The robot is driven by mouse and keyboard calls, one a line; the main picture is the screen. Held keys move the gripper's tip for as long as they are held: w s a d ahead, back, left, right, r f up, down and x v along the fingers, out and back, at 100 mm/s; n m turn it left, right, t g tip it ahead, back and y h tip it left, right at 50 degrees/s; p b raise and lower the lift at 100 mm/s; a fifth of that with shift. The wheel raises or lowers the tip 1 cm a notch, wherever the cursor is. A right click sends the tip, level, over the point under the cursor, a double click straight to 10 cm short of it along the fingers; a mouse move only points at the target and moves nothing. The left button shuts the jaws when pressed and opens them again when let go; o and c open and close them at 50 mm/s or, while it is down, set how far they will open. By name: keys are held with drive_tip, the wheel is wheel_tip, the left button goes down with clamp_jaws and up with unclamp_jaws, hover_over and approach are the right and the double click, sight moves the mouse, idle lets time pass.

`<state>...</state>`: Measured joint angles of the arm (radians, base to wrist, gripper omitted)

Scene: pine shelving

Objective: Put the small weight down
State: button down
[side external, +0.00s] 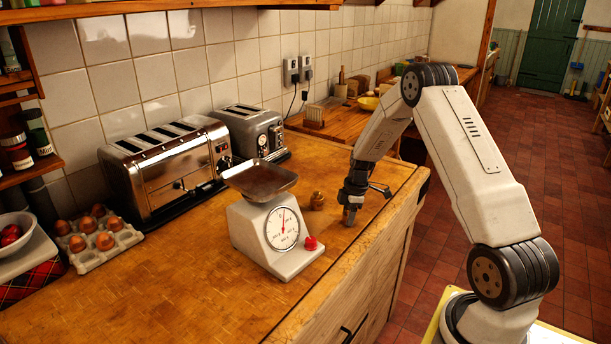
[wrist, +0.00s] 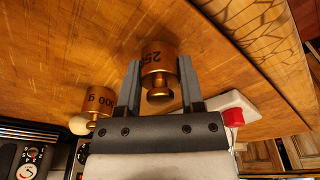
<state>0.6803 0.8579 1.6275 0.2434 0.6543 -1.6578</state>
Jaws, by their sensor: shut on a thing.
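My gripper (side external: 351,203) points down over the wooden counter, to the right of the kitchen scale. In the wrist view its two fingers (wrist: 159,75) are closed on either side of a small brass weight (wrist: 158,55) marked 250, with its knob toward the palm. In the side view the weight's lower end (side external: 349,216) shows under the fingers, at or just above the counter; I cannot tell whether it touches. A second brass weight (side external: 317,200) stands upright on the counter, left of my gripper. It also shows in the wrist view (wrist: 99,102), with "00 g" readable.
The white scale (side external: 262,229) with an empty metal pan (side external: 260,177) and red knob (side external: 311,243) stands close by on the left. Two toasters (side external: 165,167) (side external: 248,130) and an egg tray (side external: 98,240) are farther left. The counter's right edge (side external: 400,215) is near my gripper.

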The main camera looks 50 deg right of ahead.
drive_tip(key=shift+f, duration=0.25)
drive_tip(key=shift+c, duration=1.1)
unclamp_jaws()
drive_tip(key=shift+f, duration=0.1)
wheel_tip(320, 180, up, 12)
drive_tip(key=s+d, duration=0.1)
drive_tip(key=shift+s+d, duration=0.15)
